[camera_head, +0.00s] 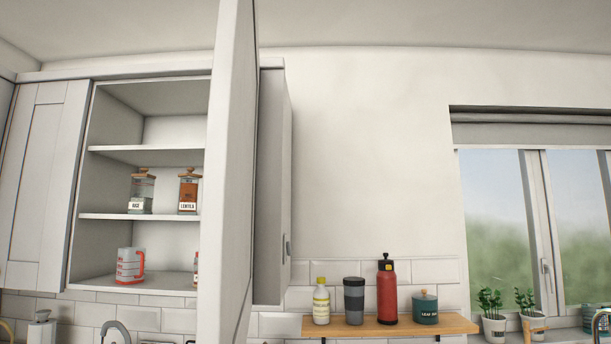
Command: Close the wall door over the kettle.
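A white wall cabinet (150,130) stands open at the left. Its open door (230,170) swings out toward me and shows nearly edge-on, hiding the right part of the shelves. Behind it is another pale panel (271,180) with a small grey handle (287,248) low on its right edge; I cannot tell whether this is a second door or a cabinet side. No kettle shows; the area below the cabinet is mostly cut off by the frame. Neither of my grippers is in view.
A closed door (45,180) is at left. A wooden shelf (400,325) holds a red bottle (387,290) and other containers. The wall between panel and window (530,220) is bare.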

